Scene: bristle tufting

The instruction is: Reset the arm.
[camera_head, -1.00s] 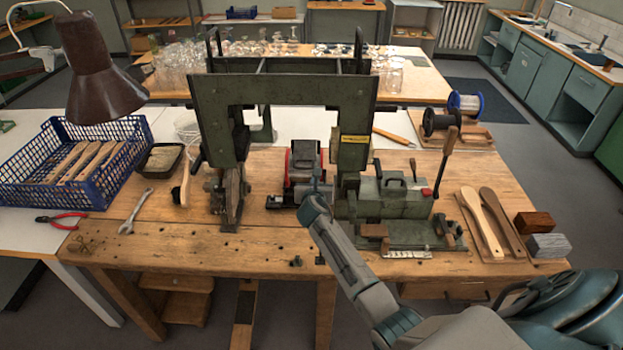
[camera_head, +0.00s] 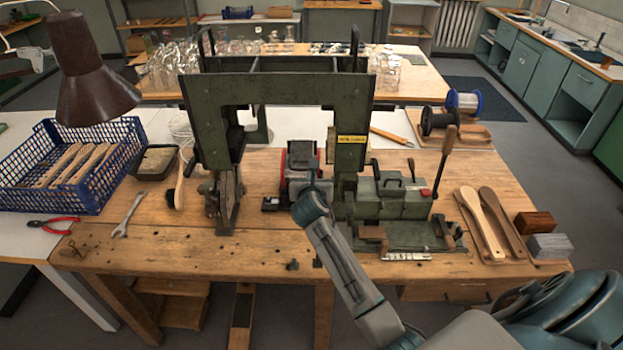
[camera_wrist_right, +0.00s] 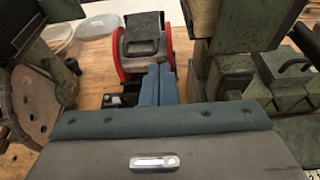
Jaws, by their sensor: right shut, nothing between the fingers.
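My right arm comes in from the lower right in the head view and reaches over the front of the bench. Its gripper (camera_head: 312,180) is small and mostly hidden by the wrist there. In the right wrist view the two blue fingers of the right gripper (camera_wrist_right: 158,84) are pressed together, with nothing between them. They point at a grey and red device (camera_wrist_right: 143,42), which also shows in the head view (camera_head: 301,160). Whether they touch it I cannot tell. My left gripper is out of view.
A tall green machine frame (camera_head: 220,90) stands over the wooden bench (camera_head: 180,245). A round perforated disc (camera_wrist_right: 35,105) is left of the fingers. A green press (camera_head: 395,198) stands on the right. A blue crate (camera_head: 95,195) and brown lamp (camera_head: 85,85) are at left.

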